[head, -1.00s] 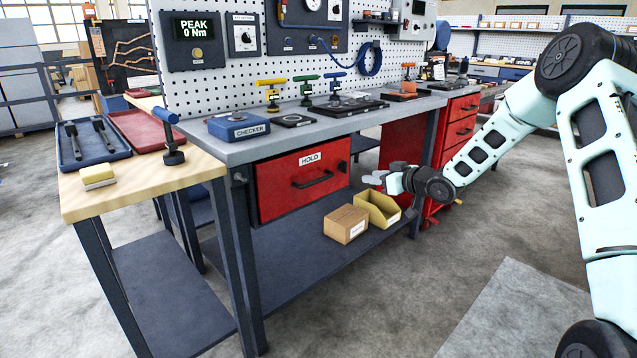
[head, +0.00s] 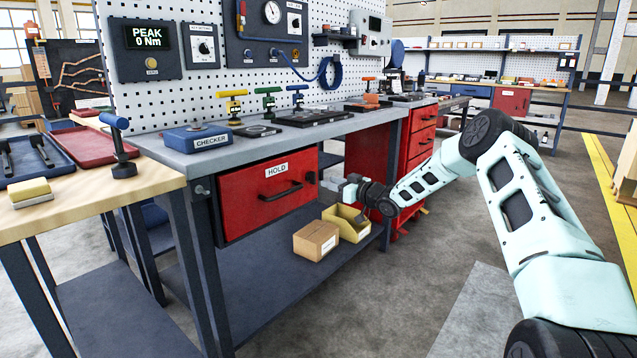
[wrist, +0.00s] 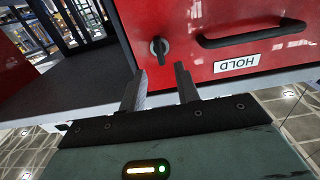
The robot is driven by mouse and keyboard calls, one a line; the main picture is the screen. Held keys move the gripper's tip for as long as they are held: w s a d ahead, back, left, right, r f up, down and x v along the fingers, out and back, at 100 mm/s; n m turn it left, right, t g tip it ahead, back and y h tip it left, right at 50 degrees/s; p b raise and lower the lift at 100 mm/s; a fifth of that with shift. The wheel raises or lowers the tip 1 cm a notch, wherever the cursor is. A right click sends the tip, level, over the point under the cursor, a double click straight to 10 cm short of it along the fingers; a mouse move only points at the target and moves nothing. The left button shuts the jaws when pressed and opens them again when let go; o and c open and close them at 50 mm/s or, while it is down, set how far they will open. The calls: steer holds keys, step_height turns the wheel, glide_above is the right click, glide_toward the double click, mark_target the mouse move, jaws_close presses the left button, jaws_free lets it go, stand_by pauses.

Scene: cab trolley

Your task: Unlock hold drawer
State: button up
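The red hold drawer (head: 267,196) is shut in the bench front, with a white HOLD label and a black bar handle (head: 281,191). A small dark turn knob (head: 311,178) sits by the drawer's right edge. In the wrist view, the picture is upside down: the knob (wrist: 159,47) shows on the red face beside the handle (wrist: 250,35). My gripper (wrist: 161,72) is open and empty, its two fingers pointing at the knob but apart from it. In the head view, my gripper (head: 350,186) is just right of the drawer.
A cardboard box (head: 316,240) and a yellow bin (head: 350,224) stand on the lower shelf below my gripper. A red drawer cabinet (head: 422,134) is behind my wrist. The blue checker (head: 197,138) sits on the bench top. Open floor lies in front.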

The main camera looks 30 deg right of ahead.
mark_target(315, 178)
steer(key=x, duration=0.6)
steer(key=shift+w+b, duration=0.1)
steer(key=shift+b, duration=0.3)
jaws_close()
